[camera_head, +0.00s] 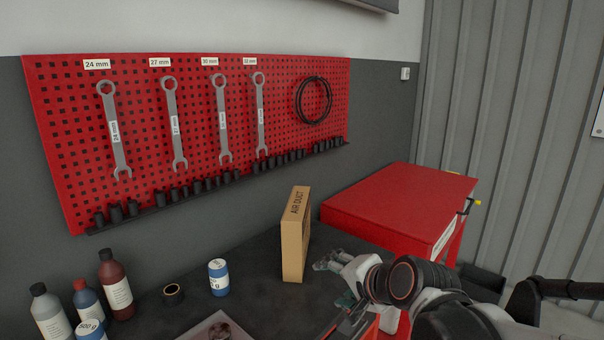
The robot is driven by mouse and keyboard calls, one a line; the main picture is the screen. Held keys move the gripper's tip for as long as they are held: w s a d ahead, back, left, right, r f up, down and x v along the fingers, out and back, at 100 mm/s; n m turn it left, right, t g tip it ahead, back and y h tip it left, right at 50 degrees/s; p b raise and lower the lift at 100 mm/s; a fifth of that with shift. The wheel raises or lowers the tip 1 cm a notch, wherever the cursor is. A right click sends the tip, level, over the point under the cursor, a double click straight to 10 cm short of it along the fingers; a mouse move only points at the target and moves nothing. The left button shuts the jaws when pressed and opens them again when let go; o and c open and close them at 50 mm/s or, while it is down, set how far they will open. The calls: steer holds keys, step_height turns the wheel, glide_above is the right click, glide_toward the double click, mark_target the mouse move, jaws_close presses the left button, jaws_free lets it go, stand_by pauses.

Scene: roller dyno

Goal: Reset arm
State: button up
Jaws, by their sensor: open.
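My gripper (335,290) is at the lower middle right of the head view, at the end of my white and black arm that reaches in from the lower right. Its fingers are apart and nothing shows between them. It is just right of an upright tan box marked AIR DUCT (295,236) on the dark workbench (250,285). I cannot tell whether the gripper touches the bench.
A red cabinet (395,200) stands behind my arm. Several bottles (115,284), a blue-and-white jar (218,277), a dark ring (173,293) and a light tray (195,334) lie left of the box. A red pegboard (200,130) with wrenches hangs above.

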steer(key=s+d+f+n+g+h, duration=0.2)
steer(key=s+d+n+h, duration=0.2)
steer(key=s+d+n, duration=0.4)
steer(key=s+d, duration=0.2)
steer(key=s, duration=0.4)
steer(key=shift+s+d+n+g+h, duration=0.3)
steer(key=shift+s+d+n+h, duration=0.05)
steer(key=shift+d+n+h, duration=0.05)
steer(key=shift+f, duration=0.1)
